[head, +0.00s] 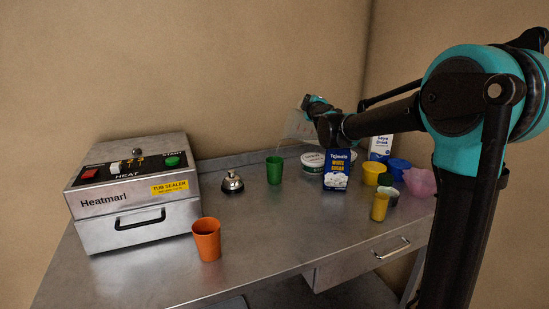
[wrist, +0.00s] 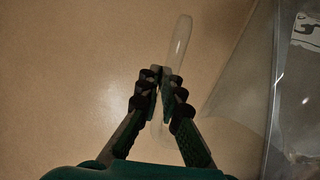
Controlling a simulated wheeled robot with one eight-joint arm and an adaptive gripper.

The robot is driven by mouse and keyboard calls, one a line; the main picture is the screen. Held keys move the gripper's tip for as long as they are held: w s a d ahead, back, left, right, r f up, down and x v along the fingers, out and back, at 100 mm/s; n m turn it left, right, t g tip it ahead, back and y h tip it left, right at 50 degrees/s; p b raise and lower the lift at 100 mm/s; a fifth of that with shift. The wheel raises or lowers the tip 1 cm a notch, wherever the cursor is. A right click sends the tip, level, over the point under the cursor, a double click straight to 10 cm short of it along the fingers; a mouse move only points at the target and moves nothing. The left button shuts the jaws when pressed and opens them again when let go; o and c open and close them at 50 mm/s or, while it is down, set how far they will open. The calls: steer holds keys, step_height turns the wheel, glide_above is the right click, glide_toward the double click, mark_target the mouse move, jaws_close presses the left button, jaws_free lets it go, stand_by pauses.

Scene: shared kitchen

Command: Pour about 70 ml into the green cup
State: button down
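The green cup (head: 274,170) stands upright on the steel counter near the back, right of the bell. My gripper (head: 312,104) is above and to the right of it, holding a clear jug (head: 299,126) that is tilted over toward the cup. In the wrist view my gripper (wrist: 158,76) is shut on the clear handle of the jug (wrist: 262,90), whose body fills the right side. A faint thin line runs from the jug toward the cup, looking like a stream. The cup's inside and the liquid level cannot be made out.
A tub sealer (head: 135,190) stands at left, with a bell (head: 232,183) beside it. An orange cup (head: 207,240) is in front. A blue sugar box (head: 337,170), white tub (head: 312,162), yellow cup (head: 379,207) and several bowls crowd the right. The middle front counter is clear.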

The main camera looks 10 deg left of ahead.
steer(key=shift+a+f, duration=0.2)
steer(key=shift+f, duration=0.2)
stand_by(0.5)
steer(key=shift+w+d+r, duration=0.2)
steer(key=shift+d+r, duration=0.3)
steer(key=shift+d, duration=0.25)
steer(key=shift+r+m, duration=0.2)
steer(key=shift+m, duration=0.2)
steer(key=shift+w+d+r+m, duration=0.15)
steer(key=shift+d+m, duration=0.35)
steer(key=shift+d, duration=0.05)
steer(key=shift+w+d+r+m, duration=0.1)
steer(key=shift+w+d+m, duration=0.05)
steer(key=shift+d+m, duration=0.35)
steer(key=shift+w+d+f+m, duration=0.2)
steer(key=shift+d+f+m, duration=0.1)
steer(key=shift+d+m, duration=0.5)
steer(key=shift+a, duration=0.15)
